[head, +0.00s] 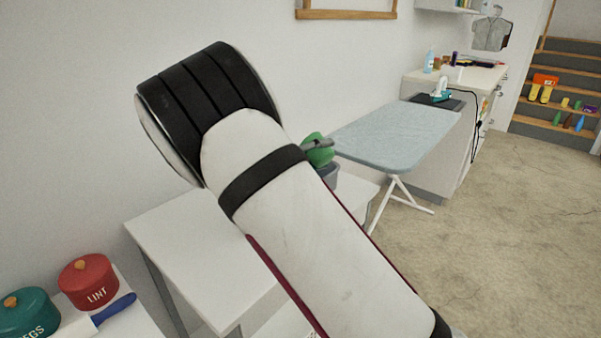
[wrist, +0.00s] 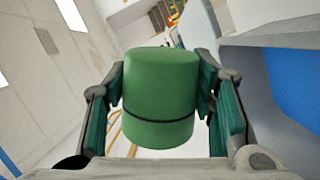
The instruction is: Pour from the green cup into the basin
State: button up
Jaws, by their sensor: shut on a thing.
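The green cup (wrist: 160,98) is between the two fingers of my gripper (wrist: 162,78) in the wrist view, which are shut on its sides. A dark band runs round it. In the head view the cup (head: 320,157) shows just past my arm, and it looks tilted. A grey finger of my gripper (head: 317,143) lies across it. The grey basin (head: 331,176) is right below the cup, on a white table, mostly hidden by my arm. The inside of the cup and of the basin cannot be seen.
A light blue ironing board (head: 385,135) stands close to the right of the basin. A white table (head: 195,240) is left of my arm, with a red lint pot (head: 88,282) and a teal pegs pot (head: 25,314) nearer. Open floor (head: 500,210) lies to the right.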

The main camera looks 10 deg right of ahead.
jog(key=shift+w+f, duration=0.1)
jog(key=shift+f, duration=0.25)
jog(key=f+m+b, duration=0.1)
jog(key=m+b, duration=0.1)
jog(key=b, duration=0.1)
jog(key=shift+f, duration=0.2)
jog(key=shift+d+f+m+y+b, duration=0.15)
jog(key=shift+m+y+b, duration=0.15)
jog(key=shift+m+b, duration=0.55)
jog(key=shift+s+r+m+t+b, duration=0.3)
jog(key=shift+m+b, duration=0.35)
jog(key=shift+b, duration=0.55)
jog(key=s+m+b, duration=0.1)
jog(key=b, duration=0.4)
jog(key=s+d+f+m+b, duration=0.1)
jog(key=m+b, duration=0.1)
jog(key=b, duration=0.3)
jog(key=s+f+m+t+y+b, duration=0.1)
jog(key=m+b, duration=0.1)
jog(key=b, duration=0.3)
jog(key=shift+s+d+f, duration=0.1)
jog(key=shift+d+f, duration=0.1)
jog(key=shift+d, duration=0.2)
jog(key=shift+s+b, duration=0.15)
jog(key=shift+b, duration=0.75)
